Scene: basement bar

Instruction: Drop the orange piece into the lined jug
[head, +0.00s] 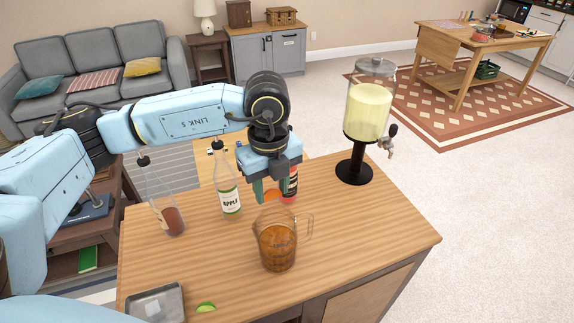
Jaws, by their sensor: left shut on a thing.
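The orange piece (270,197) shows between the fingers of my left gripper (268,190), which is shut on it and points down. The clear jug (277,243), with brown liquid inside and a handle on its right, stands upright on the wooden counter. The gripper and piece appear just above and behind the jug's rim in the head view; the exact gap is hard to tell. Any lines on the jug are too small to make out. My right gripper is not in view.
An apple bottle (229,195) and a bottle of dark liquid (172,218) stand left of the jug. A red container (291,186) is partly hidden behind the gripper. A drink dispenser (367,115) stands at the back right. A tray (154,303) and lime piece (206,307) lie in front.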

